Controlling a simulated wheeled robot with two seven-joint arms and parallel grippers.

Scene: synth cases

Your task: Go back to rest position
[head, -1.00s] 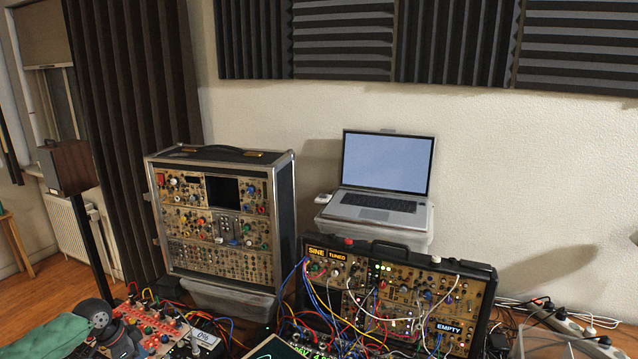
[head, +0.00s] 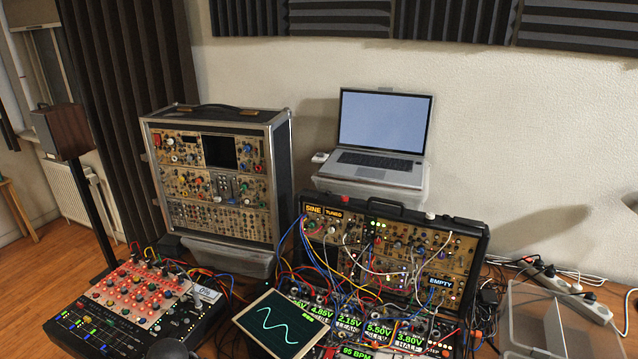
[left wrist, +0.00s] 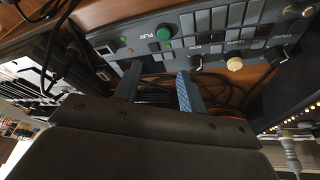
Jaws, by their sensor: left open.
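My left gripper (left wrist: 158,90) shows in the left wrist view. Its two blue-grey fingers stand apart with nothing between them. They point toward a grey panel (left wrist: 222,40) with a green button marked PLAY and several knobs. Cables and wood surface show behind and between the fingers; I cannot tell whether the fingers touch anything. In the head view only a dark rounded part, probably of my arm, shows at the bottom edge, and the gripper itself is not visible there. My right gripper is in neither view.
A red-topped control panel (head: 140,292) and a tilted screen with a wave (head: 277,325) stand in front. Behind are a tall synth case (head: 215,185), a lower patched case (head: 392,250) and a laptop (head: 383,130). Loose cables run among them. A power strip (head: 575,298) lies right.

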